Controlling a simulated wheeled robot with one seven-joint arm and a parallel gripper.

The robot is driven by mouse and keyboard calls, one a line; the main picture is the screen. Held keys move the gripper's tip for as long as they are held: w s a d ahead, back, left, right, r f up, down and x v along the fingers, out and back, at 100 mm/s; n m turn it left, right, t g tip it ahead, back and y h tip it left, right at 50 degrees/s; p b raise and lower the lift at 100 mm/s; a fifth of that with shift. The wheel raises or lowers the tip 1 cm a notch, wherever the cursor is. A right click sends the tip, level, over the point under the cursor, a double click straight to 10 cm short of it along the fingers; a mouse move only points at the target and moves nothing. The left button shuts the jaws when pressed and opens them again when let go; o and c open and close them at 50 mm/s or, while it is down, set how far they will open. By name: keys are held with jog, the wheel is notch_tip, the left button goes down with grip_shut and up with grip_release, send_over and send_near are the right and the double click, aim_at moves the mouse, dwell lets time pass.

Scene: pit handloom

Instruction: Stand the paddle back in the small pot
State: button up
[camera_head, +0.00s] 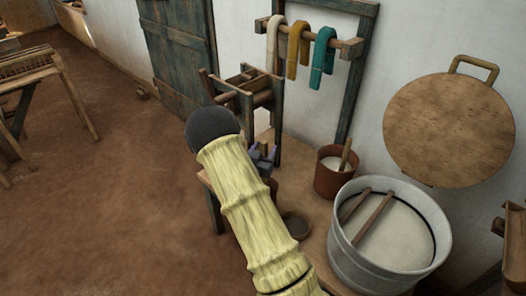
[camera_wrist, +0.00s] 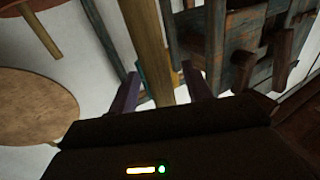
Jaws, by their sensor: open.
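My gripper (camera_head: 262,153) is open, its two purple fingers apart beyond the end of my arm. In the wrist view a wooden shaft, apparently the paddle (camera_wrist: 147,45), passes between the fingers of my gripper (camera_wrist: 160,72); gaps seem to show beside it. In the head view a short tan piece of it (camera_head: 264,147) shows between the fingers. A small reddish-brown pot (camera_head: 273,186) is mostly hidden behind my arm, below the gripper. I cannot tell whether the shaft's lower end is inside it.
A larger brown pot (camera_head: 331,184) with white contents and a leaning stick stands to the right. A grey metal tub (camera_head: 350,262) with two sticks is nearer. A dark bowl (camera_head: 296,226) sits beside my arm. A wooden rack (camera_head: 350,47) with yarn hanks stands behind.

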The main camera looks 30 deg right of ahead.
jog(key=shift+s+a, duration=0.1)
jog(key=v, duration=1.7)
jog(key=shift+b, duration=0.35)
jog(key=shift+a+r, duration=0.1)
